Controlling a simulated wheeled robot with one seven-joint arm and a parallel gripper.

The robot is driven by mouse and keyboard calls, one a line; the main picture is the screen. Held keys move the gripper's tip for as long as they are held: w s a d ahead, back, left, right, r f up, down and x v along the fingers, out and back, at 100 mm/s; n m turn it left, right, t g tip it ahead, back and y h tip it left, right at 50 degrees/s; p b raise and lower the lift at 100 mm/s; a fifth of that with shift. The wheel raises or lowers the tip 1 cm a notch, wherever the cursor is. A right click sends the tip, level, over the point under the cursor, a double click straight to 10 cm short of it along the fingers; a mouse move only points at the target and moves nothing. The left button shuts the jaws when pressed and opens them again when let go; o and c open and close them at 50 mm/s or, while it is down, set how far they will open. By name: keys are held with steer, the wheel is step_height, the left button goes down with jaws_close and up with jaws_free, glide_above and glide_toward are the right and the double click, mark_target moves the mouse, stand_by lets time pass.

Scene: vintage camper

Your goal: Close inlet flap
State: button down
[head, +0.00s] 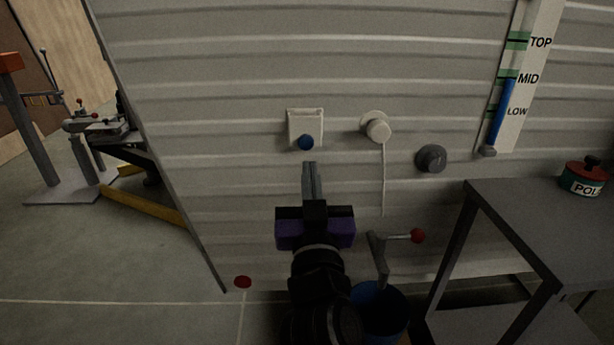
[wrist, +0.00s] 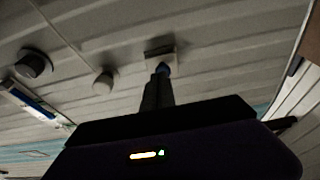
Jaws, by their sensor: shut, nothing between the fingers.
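A dark area shows along one edge of the flap there. I cannot tell whether the fingertips touch the knob, or how far the flap stands open.
Right of the flap are a white round fitting (head: 376,127) with a hanging cord and a grey knob (head: 431,158). A red-tipped crank (head: 400,238) and blue bucket (head: 379,305) are below. A grey table (head: 520,205) bearing a pot (head: 586,176) stands right.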

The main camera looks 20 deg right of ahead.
step_height(320, 180, down, 10)
steer(key=s+b, duration=0.1)
steer(key=b, duration=0.1)
steer(key=shift+s+a+r, duration=0.15)
steer(key=shift+s+a, duration=0.1)
steer(key=s+a+f+n+y, duration=0.3)
steer(key=s+f+n+y, duration=0.45)
steer(key=s, duration=0.55)
steer(key=s+d+f+m+g+h+p, duration=0.1)
steer(key=s+d+f+m+g, duration=0.15)
steer(key=s, duration=0.65)
steer(key=s+d+f+m+g+h, duration=0.1)
steer(key=s+d+f, duration=0.15)
steer(key=s, duration=0.75)
steer(key=s+d+f+m+g+p, duration=0.15)
steer(key=s+d, duration=0.25)
steer(key=s, duration=0.5)
step_height(320, 180, up, 38)
steer(key=p, duration=3.7)
steer(key=shift+g, duration=0.4)
